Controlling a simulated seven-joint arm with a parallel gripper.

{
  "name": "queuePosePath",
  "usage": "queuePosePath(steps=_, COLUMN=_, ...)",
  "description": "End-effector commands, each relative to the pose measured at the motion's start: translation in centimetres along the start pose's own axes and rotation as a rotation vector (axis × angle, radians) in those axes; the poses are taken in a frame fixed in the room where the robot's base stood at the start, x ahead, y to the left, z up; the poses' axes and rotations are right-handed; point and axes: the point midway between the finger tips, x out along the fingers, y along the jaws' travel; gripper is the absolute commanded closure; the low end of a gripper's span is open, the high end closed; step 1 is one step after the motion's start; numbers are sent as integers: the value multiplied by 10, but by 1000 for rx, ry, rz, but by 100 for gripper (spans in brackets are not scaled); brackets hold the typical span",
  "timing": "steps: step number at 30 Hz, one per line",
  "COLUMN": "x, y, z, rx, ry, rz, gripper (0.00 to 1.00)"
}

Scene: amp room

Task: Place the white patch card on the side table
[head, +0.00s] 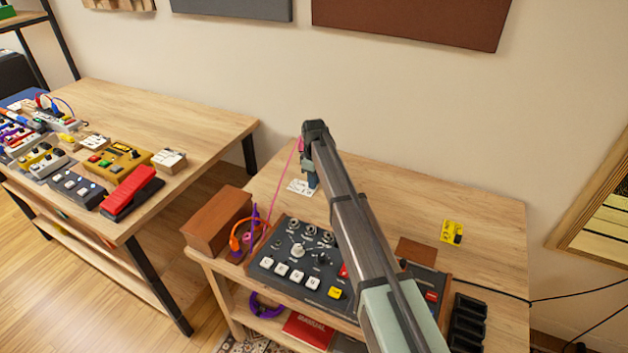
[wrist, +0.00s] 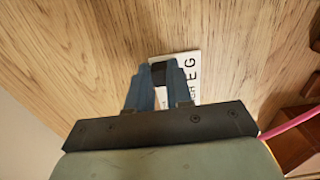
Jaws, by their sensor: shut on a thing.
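The white patch card (head: 299,188) is at the back left of the right-hand wooden table (head: 400,195). Which table the task calls the side table is not marked. In the wrist view the card (wrist: 191,66) shows dark printed letters, partly hidden by my fingers. My gripper (head: 312,183) points down over this table and is shut on the card. In the wrist view my blue fingertips (wrist: 160,75) close on it. The card is at or very near the tabletop; I cannot tell whether it touches.
A brown box (head: 217,221), an orange and purple cable (head: 247,236) and a dark control unit (head: 296,262) stand at the front left. A yellow card (head: 452,231) lies at right. Bare wood surrounds my gripper. The left table (head: 165,108) holds several pedals and white cards.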

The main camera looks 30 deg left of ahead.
Motion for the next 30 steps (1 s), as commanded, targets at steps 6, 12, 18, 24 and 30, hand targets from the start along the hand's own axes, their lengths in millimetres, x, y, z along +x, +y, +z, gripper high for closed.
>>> queuePosePath(steps=6, x=2, y=0, z=0, rx=0, ry=0, rz=0, gripper=68)
queuePosePath(steps=12, x=2, y=0, z=0, rx=0, ry=0, rz=0, gripper=54)
queuePosePath(steps=18, x=1, y=0, z=0, rx=0, ry=0, rz=0, gripper=54)
queuePosePath(steps=24, x=-17, y=0, z=0, rx=0, ry=1, rz=2, gripper=54)
queuePosePath(steps=30, x=-53, y=0, z=0, rx=0, ry=2, rz=2, gripper=54)
